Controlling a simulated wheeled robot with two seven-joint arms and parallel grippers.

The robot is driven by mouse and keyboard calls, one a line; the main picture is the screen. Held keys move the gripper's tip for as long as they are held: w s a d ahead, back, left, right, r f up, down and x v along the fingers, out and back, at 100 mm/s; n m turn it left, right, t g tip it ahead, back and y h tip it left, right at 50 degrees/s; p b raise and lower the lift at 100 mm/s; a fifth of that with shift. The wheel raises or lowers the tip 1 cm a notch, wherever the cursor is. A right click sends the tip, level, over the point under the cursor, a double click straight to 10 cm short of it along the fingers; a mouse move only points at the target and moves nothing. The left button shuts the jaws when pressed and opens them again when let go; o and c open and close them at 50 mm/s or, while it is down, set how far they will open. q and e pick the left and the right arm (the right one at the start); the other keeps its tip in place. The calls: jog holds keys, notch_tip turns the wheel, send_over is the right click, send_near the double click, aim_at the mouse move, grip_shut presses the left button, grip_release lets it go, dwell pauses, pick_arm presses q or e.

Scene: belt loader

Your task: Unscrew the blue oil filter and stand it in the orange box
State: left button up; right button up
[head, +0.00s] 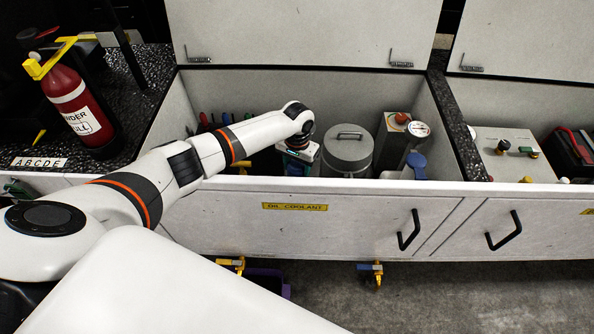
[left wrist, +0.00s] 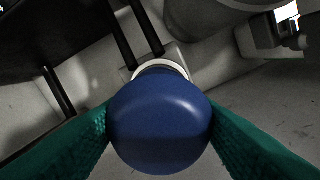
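The blue oil filter (left wrist: 158,122) has a smooth rounded end and fills the middle of the left wrist view. A pale ring (left wrist: 160,68) shows behind it. My left gripper (left wrist: 159,118) has its green fingers on both sides of the filter, and they appear to press against it. In the head view my left gripper (head: 298,155) reaches down into the open compartment; its fingertips and the filter are hidden there. My right gripper is not in view. No orange box shows in either view.
A grey lidded canister (head: 347,150) stands right of my left gripper, with a box with a red knob and gauge (head: 395,140) beyond it. A red extinguisher (head: 80,108) stands at left. A purple bin (head: 268,280) is below.

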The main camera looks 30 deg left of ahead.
pick_arm(q)
jog(key=shift+c, duration=1.4)
jog(key=shift+r, duration=0.1)
jog(key=n+p, duration=0.1)
jog(key=r+n+p, duration=0.1)
jog(key=p, duration=0.1)
jog(key=shift+d+n+p, duration=0.1)
jog(key=shift+n+p, duration=0.2)
jog(key=shift+n, duration=0.1)
jog(key=n+p, duration=0.1)
jog(key=n, duration=0.1)
jog(key=n+p, duration=0.1)
jog(key=n, duration=0.1)
jog(key=n+p, duration=0.1)
jog(key=shift+f+n+p, duration=0.25)
jog(key=shift+n+p, duration=0.05)
jog(key=shift+n, duration=0.1)
jog(key=shift+f+n, duration=0.1)
jog(key=shift+n, duration=0.7)
jog(key=shift+f+n+p, duration=0.2)
jog(key=shift+n+p, duration=0.1)
jog(key=shift+n, duration=0.3)
